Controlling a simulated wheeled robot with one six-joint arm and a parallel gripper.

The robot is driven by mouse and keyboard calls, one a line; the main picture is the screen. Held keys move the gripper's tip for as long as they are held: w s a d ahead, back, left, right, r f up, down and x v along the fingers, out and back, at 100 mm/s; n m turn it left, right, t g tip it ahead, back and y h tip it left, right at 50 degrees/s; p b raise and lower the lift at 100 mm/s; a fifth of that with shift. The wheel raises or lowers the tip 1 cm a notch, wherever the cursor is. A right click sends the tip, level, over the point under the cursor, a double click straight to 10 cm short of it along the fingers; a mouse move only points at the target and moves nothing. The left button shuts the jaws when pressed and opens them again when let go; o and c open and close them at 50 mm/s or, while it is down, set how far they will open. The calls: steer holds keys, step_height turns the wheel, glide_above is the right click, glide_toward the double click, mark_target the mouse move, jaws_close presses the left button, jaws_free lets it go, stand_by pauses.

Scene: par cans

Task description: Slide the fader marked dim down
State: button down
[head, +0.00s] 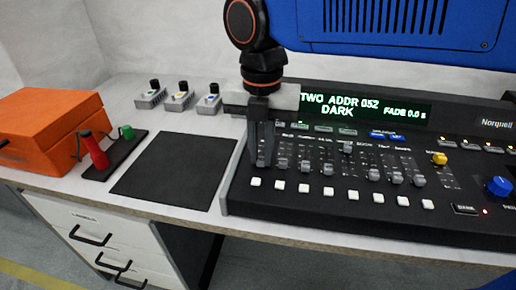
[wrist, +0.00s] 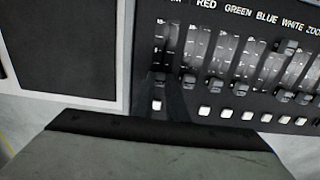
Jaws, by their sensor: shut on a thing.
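The control desk (head: 300,208) stands on the table with a row of faders. The leftmost fader's track (wrist: 167,42) lies left of the one labelled RED; its own label is mostly cut off in the wrist view, with only a final M showing. My gripper (head: 262,162) points down at this leftmost fader and is shut on its cap, near the lower end of the track. The fingers hide most of the cap. The fingers also show in the wrist view (wrist: 168,95).
Other fader caps (head: 303,163) stand close to the right of my fingers, with white buttons (head: 304,188) below. A black mat (head: 175,172), an orange box (head: 45,125) and a stand with red and green handles (head: 97,155) lie left. A blue panel (head: 400,30) hangs above.

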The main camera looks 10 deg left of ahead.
mark_target(261, 159)
steer(key=c, duration=1.7)
jaws_free()
step_height(261, 159, up, 17)
steer(key=shift+r, duration=0.2)
